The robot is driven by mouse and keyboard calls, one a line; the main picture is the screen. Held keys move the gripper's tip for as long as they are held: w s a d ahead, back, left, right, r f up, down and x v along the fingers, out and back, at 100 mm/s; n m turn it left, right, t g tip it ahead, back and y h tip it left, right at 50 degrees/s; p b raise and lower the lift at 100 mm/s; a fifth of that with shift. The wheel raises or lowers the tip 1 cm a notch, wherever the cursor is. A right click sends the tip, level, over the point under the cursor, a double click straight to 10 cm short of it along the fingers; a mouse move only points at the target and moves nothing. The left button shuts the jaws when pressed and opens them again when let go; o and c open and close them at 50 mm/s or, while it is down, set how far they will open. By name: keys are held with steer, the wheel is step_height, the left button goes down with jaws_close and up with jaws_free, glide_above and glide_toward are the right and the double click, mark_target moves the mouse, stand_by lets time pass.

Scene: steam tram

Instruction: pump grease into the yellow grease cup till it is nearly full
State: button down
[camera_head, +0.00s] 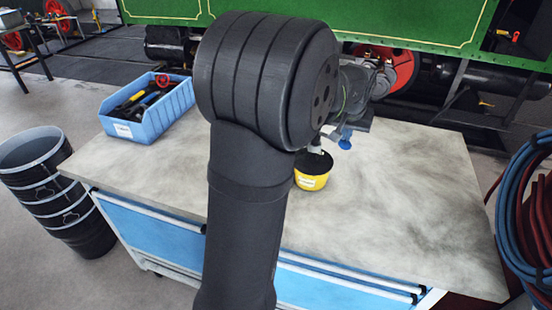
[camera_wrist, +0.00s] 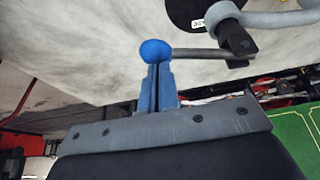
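The yellow grease cup (camera_head: 312,181) stands on the bench top, with a white label on its front and a dark inside. How full it is cannot be told. A light nozzle (camera_head: 315,146) is over the cup, partly hidden by my arm. A blue ball knob (camera_head: 344,145) is at the end of a metal lever (camera_wrist: 205,54); the knob also shows in the wrist view (camera_wrist: 155,51). My gripper (camera_wrist: 157,70) has its blue fingers together, with only a thin slit between them. Their tips are at the knob and appear to touch it, not spread around it.
A blue bin of tools (camera_head: 152,108) stands at the bench's left. The bench top (camera_head: 420,200) is clear to the right. Coiled hoses (camera_head: 525,215) hang at the right edge. Stacked black buckets (camera_head: 55,195) stand at left. The green tram (camera_head: 410,22) is behind.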

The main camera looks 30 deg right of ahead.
steer(key=shift+r, duration=3.05)
step_height(320, 180, up, 6)
steer(key=shift+f, duration=3)
steer(key=shift+f, duration=0.25)
steer(key=shift+f, duration=2.9)
steer(key=shift+r, duration=3.15)
